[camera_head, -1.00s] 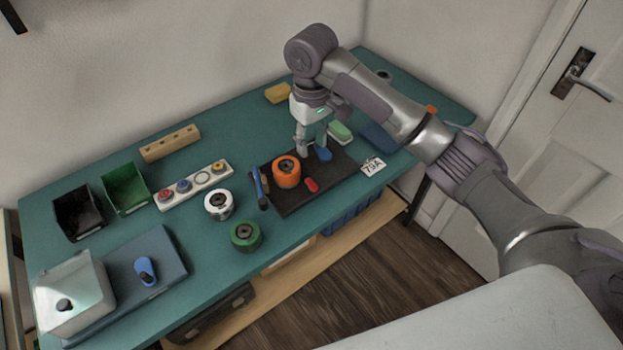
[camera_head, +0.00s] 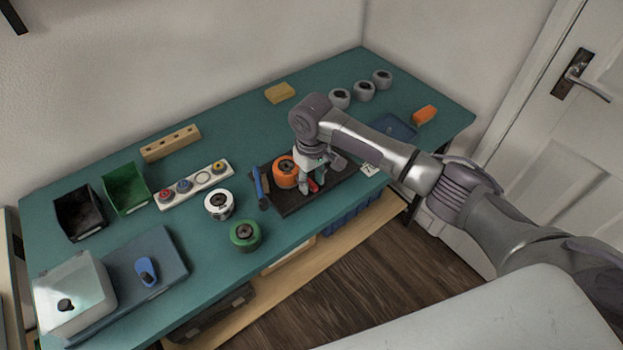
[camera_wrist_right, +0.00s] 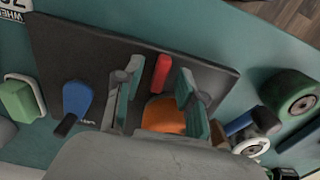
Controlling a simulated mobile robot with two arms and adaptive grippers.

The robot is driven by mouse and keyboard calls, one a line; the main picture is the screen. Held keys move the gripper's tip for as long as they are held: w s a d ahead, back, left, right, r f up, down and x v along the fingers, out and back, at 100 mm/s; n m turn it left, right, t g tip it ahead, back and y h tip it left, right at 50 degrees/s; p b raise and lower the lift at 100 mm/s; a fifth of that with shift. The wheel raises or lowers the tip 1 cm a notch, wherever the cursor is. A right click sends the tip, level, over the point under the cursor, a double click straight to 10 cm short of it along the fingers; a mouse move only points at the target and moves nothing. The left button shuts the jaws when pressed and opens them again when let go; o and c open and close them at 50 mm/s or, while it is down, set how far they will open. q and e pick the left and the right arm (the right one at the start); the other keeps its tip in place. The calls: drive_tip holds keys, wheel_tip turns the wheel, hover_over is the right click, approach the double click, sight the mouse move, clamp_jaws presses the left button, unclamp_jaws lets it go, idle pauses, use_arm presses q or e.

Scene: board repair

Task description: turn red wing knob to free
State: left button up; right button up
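The red wing knob (camera_head: 313,186) sits on the dark board (camera_head: 293,204), in front of the orange wheel (camera_head: 286,171). My right gripper (camera_head: 312,190) points down at the knob. In the right wrist view the red knob (camera_wrist_right: 160,73) lies between the two fingers of the right gripper (camera_wrist_right: 158,88), with a gap on each side. The fingers are open and apart from the knob. A blue knob (camera_wrist_right: 77,99) also shows on the board in the wrist view; in the head view my gripper hides it. My left gripper is not in view.
A blue-handled tool (camera_head: 259,184) is at the board's left edge. A white wheel (camera_head: 219,205) and a green wheel (camera_head: 245,236) stand left of it. Several grey wheels stand at the back right.

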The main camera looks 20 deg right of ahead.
clamp_jaws()
idle(0.3)
